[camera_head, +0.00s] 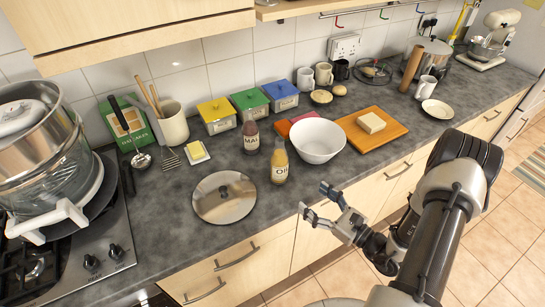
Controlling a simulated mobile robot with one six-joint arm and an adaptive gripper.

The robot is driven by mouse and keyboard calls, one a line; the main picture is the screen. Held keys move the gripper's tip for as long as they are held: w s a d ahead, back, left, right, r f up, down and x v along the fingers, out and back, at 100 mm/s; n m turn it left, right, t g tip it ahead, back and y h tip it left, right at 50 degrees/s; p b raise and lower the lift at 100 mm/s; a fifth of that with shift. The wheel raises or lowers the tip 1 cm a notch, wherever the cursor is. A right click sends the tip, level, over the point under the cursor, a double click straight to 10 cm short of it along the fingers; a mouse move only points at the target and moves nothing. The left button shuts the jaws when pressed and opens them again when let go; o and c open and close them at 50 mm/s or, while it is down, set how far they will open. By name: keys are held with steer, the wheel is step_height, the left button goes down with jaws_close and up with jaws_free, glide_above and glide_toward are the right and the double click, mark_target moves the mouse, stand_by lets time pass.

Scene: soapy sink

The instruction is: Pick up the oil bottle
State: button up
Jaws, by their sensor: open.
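The oil bottle (279,164) is a small yellowish bottle with a dark label reading "OIL" in part. It stands upright on the grey counter near the front edge. My gripper (315,201) is open and empty, in front of the counter edge and to the right of and below the bottle in the picture. The fingers appear apart from the bottle. My arm reaches in from the lower right.
A dark-capped bottle (251,138) stands close behind the oil bottle on the left. A round metal lid (225,198) lies to its left. A white bowl (318,141) stands to its right, beside a wooden board (391,131). The hob (85,262) is at far left.

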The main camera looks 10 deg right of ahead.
mark_target(285, 174)
steer(key=shift+m+h, duration=0.3)
steer(key=x, duration=0.3)
steer(key=b+x, duration=0.1)
steer(key=x, duration=0.7)
steer(key=shift+w+d+f+b, duration=0.2)
steer(key=shift+w+f+b, duration=0.05)
steer(key=shift+w+b, duration=0.1)
steer(key=x, duration=0.3)
steer(key=b+x, duration=0.1)
steer(key=x, duration=0.1)
steer(key=shift+w+r, duration=0.35)
steer(key=shift+c, duration=0.3)
steer(key=c, duration=1.3)
